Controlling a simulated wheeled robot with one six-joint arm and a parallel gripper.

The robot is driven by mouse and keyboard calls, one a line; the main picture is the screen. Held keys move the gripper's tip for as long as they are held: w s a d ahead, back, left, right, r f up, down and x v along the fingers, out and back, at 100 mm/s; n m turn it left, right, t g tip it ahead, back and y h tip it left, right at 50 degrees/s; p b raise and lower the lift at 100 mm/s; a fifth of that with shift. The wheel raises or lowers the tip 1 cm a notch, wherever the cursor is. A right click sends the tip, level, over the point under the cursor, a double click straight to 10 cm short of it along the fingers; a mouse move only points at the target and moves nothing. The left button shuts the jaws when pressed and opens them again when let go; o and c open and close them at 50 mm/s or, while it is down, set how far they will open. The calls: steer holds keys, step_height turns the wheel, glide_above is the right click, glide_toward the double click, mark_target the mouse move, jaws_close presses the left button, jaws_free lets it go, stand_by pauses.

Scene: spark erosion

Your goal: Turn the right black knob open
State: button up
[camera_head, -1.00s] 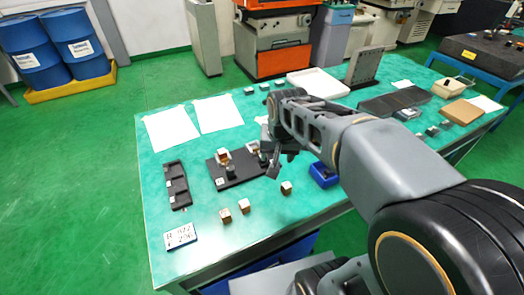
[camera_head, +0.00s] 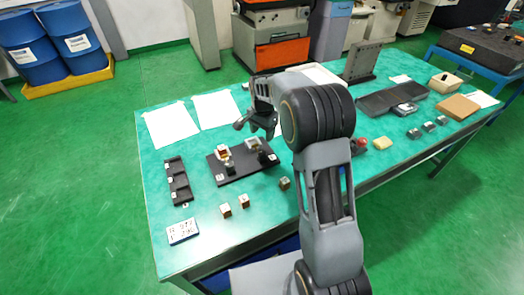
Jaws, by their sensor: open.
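A black base plate (camera_head: 240,174) lies on the green table and carries two small vise-like fixtures side by side, with light metal blocks on them. The right fixture has a dark knob (camera_head: 263,157) at its front, small in the picture; whether it is turned cannot be told. The left fixture (camera_head: 223,153) has a similar dark part at its front. My gripper (camera_head: 256,129) is open and empty, above and just behind the right fixture in the picture, apart from the knob.
Small metal cubes (camera_head: 226,210) stand in front of the plate. A black slotted tray (camera_head: 178,182) and a label card (camera_head: 182,231) lie at left. White sheets (camera_head: 172,125) lie behind. My arm covers the table's middle right.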

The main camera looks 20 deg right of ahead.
mark_target(262, 152)
step_height(262, 152, down, 10)
steer(key=shift+f+p, duration=0.2)
steer(key=shift+p, duration=0.25)
steer(key=shift+c, duration=0.2)
steer(key=c, duration=0.9)
